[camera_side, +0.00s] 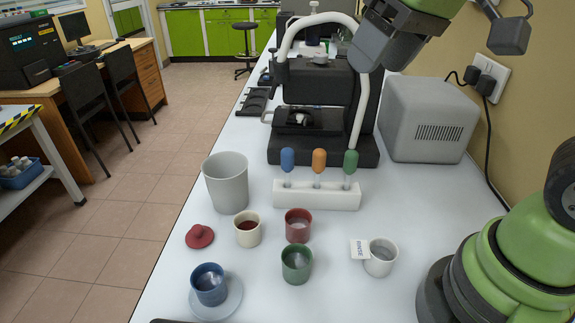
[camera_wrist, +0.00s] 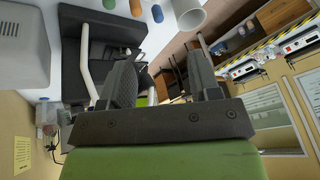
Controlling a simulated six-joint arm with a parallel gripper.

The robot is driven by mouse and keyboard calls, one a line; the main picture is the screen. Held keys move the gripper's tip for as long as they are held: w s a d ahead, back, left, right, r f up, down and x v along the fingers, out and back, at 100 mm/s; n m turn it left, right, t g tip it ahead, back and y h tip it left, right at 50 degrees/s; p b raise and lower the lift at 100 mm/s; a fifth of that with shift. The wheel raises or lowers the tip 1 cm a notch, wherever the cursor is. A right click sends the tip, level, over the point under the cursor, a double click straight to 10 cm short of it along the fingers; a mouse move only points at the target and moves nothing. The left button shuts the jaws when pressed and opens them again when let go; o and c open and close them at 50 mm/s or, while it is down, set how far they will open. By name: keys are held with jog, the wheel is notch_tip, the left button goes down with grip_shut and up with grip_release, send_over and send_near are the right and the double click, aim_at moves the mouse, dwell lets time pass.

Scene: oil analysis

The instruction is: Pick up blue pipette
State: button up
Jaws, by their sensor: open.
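The blue pipette (camera_side: 287,161) stands upright at the left end of a white rack (camera_side: 316,196), bulb up, its lower part hidden in the rack. Orange (camera_side: 319,161) and green (camera_side: 351,163) pipettes stand to its right. In the wrist view, the blue bulb (camera_wrist: 157,13) shows at the top edge, beside the orange (camera_wrist: 136,8) and green (camera_wrist: 109,4) ones. My gripper (camera_side: 378,48) is high at the top right in the side view, well above and apart from the rack. The wrist view shows its two dark fingers (camera_wrist: 160,78) spread and empty.
A dark machine with a white tube (camera_side: 325,150) stands behind the rack. A grey cup (camera_side: 226,182) is left of it. Red (camera_side: 298,226), green (camera_side: 297,262), cream (camera_side: 247,230), blue (camera_side: 209,284) and labelled (camera_side: 380,257) cups stand in front. A grey box (camera_side: 428,120) is at right.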

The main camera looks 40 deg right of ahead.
jog(key=w+f+n+g+h, duration=0.1)
jog(key=w+f+n+g, duration=0.25)
jog(key=w+f, duration=0.5)
jog(key=n+g, duration=0.1)
jog(key=n, duration=0.1)
send_over(288, 164)
jog(key=shift+h, duration=0.3)
jog(key=f, duration=0.5)
jog(key=shift+s+d+f, duration=0.1)
jog(key=shift+d+f, duration=0.05)
jog(key=shift+d, duration=0.15)
notch_tip(288, 164, down, 4)
jog(key=shift+f, duration=0.25)
jog(key=f, duration=0.2)
jog(key=w+f, duration=0.1)
jog(key=f, duration=0.2)
jog(key=shift+w+d+f, duration=0.1)
jog(key=shift+f, duration=0.25)
jog(key=shift+c, duration=0.2)
jog(key=c, duration=0.6)
